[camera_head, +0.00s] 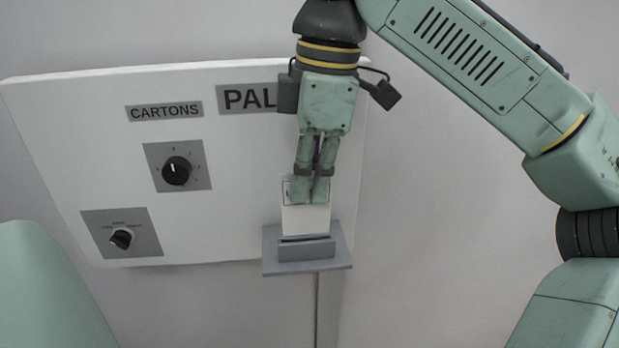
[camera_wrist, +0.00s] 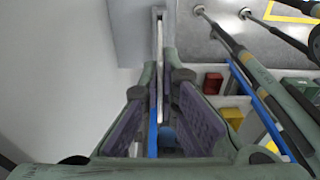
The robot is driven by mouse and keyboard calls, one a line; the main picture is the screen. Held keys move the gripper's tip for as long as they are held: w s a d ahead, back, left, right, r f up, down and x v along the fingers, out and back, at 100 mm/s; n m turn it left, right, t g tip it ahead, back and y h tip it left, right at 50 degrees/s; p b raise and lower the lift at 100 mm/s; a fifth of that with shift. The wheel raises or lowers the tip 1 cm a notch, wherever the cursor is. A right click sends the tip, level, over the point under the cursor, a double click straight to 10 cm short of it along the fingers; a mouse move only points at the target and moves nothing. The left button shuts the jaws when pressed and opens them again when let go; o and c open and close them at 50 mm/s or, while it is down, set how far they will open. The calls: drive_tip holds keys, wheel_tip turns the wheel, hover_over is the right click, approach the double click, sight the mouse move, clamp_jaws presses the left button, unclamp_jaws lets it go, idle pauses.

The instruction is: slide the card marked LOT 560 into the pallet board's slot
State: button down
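A white card (camera_head: 306,221) hangs upright from my gripper (camera_head: 310,198). The two fingers are shut on its upper part and cover most of its marking, so I cannot read the lot number. The grey slot holder (camera_head: 306,250) is on the lower right of the white pallet board (camera_head: 235,220). The card's lower edge is right at the dark slot opening; I cannot tell whether it has entered. In the wrist view the card shows edge-on as a thin pale strip (camera_wrist: 160,65) between the fingers (camera_wrist: 166,80), lined up with the grey holder (camera_wrist: 140,30).
The board carries a CARTONS label (camera_head: 164,111), a partly hidden label starting PAL (camera_head: 248,98) and two dial knobs (camera_head: 176,171) (camera_head: 121,238). The wrist view shows rods (camera_wrist: 245,65) and coloured blocks in bins (camera_wrist: 232,116) at right. The wall right of the board is clear.

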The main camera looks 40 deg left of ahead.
drive_tip(key=shift+f+b, duration=0.7)
drive_tip(key=shift+f, duration=1.25)
drive_tip(key=c, duration=2.3)
unclamp_jaws()
drive_tip(key=o, duration=0.6)
drive_tip(key=r, duration=0.7)
drive_tip(key=shift+w+d+r, duration=0.25)
drive_tip(key=shift+w+d, duration=0.05)
drive_tip(key=shift+w, duration=0.05)
